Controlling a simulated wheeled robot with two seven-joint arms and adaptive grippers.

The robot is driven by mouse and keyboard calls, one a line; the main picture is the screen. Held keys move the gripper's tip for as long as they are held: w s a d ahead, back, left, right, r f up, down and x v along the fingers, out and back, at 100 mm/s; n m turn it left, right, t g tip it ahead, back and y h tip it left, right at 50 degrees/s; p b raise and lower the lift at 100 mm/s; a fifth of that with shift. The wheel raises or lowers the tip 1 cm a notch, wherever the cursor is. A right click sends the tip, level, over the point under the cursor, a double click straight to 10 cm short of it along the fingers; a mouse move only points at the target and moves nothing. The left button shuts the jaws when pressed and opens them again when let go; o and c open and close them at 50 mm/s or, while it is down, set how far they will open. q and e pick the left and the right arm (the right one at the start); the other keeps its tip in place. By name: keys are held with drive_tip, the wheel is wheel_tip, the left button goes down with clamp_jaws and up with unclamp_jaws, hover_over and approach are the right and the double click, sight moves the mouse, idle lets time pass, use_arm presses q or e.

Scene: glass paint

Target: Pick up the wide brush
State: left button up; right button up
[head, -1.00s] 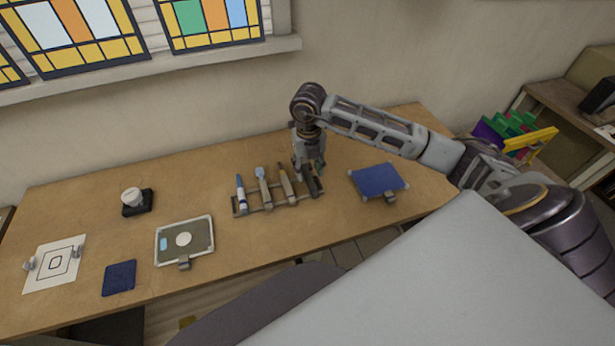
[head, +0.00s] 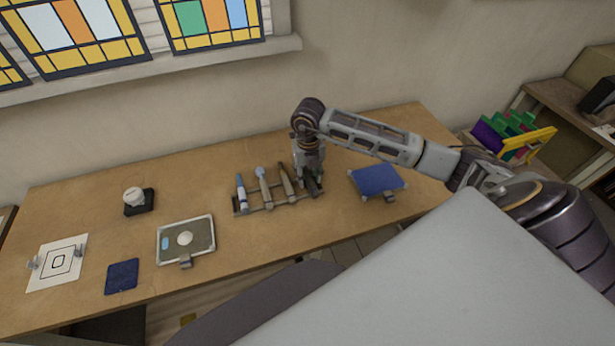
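A tool rack (head: 270,204) stands on the table and holds several upright tools. From the left these are a blue-and-white tool (head: 241,192), one with a pale blue rounded end (head: 263,185) and a brown-handled one (head: 286,181). My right gripper (head: 311,184) points down over the rack's right end. A dark piece (head: 318,190) at that end is mostly hidden by the gripper. I cannot tell for sure which tool is the wide brush, or whether the gripper fingers are open or shut. My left gripper is out of view.
A blue pad (head: 377,179) lies right of the rack. The table's back is clear.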

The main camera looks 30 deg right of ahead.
sight(308, 177)
clamp_jaws()
drive_tip(key=shift+r, duration=0.2)
wheel_tip(308, 177, up, 10)
drive_tip(key=b, duration=0.1)
drive_tip(key=shift+f, duration=0.15)
idle(0.4)
drive_tip(key=shift+s+a+f, duration=0.1)
idle(0.5)
